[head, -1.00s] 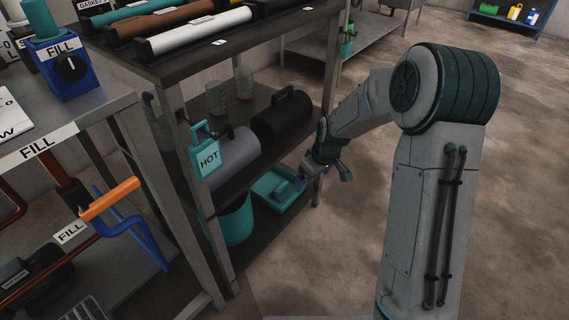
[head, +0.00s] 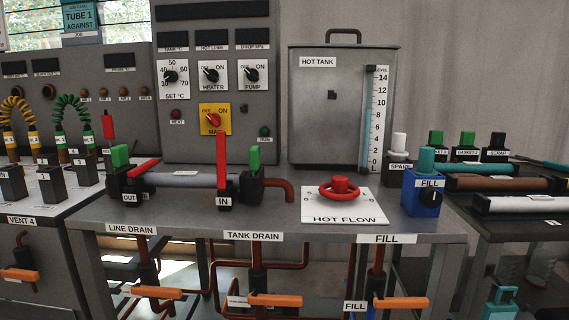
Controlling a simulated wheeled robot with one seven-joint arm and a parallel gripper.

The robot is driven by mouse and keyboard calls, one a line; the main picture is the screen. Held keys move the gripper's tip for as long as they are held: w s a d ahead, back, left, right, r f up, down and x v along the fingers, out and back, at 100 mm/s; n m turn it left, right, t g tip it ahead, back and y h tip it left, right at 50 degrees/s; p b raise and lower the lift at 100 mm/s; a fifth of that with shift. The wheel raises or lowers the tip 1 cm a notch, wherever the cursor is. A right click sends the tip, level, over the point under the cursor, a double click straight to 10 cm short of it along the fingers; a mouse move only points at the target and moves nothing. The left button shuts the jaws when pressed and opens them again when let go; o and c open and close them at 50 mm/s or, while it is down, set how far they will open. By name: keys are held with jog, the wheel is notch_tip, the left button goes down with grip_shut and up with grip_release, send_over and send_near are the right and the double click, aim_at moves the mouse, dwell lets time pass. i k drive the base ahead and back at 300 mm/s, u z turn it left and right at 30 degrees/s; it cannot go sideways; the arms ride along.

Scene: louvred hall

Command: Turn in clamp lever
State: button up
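The IN clamp (head: 224,200) sits on the bench at the right end of a grey horizontal tube (head: 185,180). Its red lever (head: 221,155) stands upright. The OUT clamp (head: 128,197) is at the tube's left end. Its red lever (head: 146,168) lies slanted, low toward the right. A green-topped black fitting (head: 254,178) stands just right of the IN clamp, with a copper elbow (head: 283,190) beyond it. My gripper is not in view.
A red HOT FLOW wheel (head: 339,188) and a blue FILL block (head: 424,190) stand to the right. The hot tank (head: 335,105) and a control panel (head: 212,60) rise behind. Orange-handled valves (head: 275,300) sit below the bench front.

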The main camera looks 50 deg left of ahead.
aim_at(222, 155)
jog(key=u, duration=1.45)
jog(key=i, duration=0.25)
jog(key=z, duration=0.45)
jog(key=k, duration=0.75)
jog(key=u, duration=1.1)
jog(key=i, duration=0.2)
